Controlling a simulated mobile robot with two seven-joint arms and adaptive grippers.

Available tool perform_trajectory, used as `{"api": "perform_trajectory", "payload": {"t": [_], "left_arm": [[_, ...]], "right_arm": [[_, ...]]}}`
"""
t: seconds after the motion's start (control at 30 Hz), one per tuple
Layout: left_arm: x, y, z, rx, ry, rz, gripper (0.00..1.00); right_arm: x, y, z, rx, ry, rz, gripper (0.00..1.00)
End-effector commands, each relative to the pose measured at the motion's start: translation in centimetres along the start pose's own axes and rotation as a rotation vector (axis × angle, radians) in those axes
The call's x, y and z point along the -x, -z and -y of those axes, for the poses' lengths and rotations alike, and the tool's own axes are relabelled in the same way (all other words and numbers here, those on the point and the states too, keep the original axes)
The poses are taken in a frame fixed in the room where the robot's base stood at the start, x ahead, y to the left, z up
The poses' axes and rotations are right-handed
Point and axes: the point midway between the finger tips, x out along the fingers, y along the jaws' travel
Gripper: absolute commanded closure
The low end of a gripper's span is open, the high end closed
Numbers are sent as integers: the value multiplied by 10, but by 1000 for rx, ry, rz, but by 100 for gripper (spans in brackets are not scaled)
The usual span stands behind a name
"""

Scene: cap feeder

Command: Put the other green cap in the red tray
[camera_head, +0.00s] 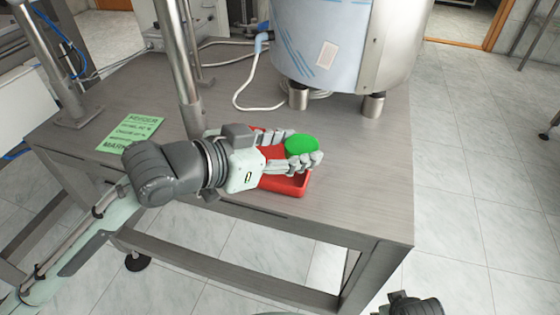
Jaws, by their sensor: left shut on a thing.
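My left gripper (303,158) comes in from the left and is shut on a green cap (301,146). It holds the cap over the red tray (290,185), which stands on the grey table. My gripper and the cap hide most of the tray's inside, so I cannot tell what lies in it. Part of my right arm (410,307) shows at the bottom right edge, low beside the table. Its fingers cannot be made out there.
A large metal drum (330,50) on short legs stands at the back of the table (370,200). A metal post (184,70) rises left of the tray, near a green sign (131,133). A white cable (245,88) lies behind. The table's right part is clear.

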Motion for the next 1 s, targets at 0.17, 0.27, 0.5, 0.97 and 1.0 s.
{"api": "perform_trajectory", "payload": {"t": [0.17,0.27,0.5,0.97,1.0], "left_arm": [[-11,-16,32,0,2,1,61],[-13,-19,38,0,1,-1,61],[-22,-42,40,4,0,2,61],[-29,-59,39,0,0,-1,61],[-30,-61,39,0,0,-1,61]], "right_arm": [[6,3,-2,1,-6,-3,60],[8,4,-3,1,-7,-6,60],[10,5,-3,1,-9,-4,60],[17,9,-5,0,-14,-14,60],[17,8,-6,0,-14,-12,60]]}}
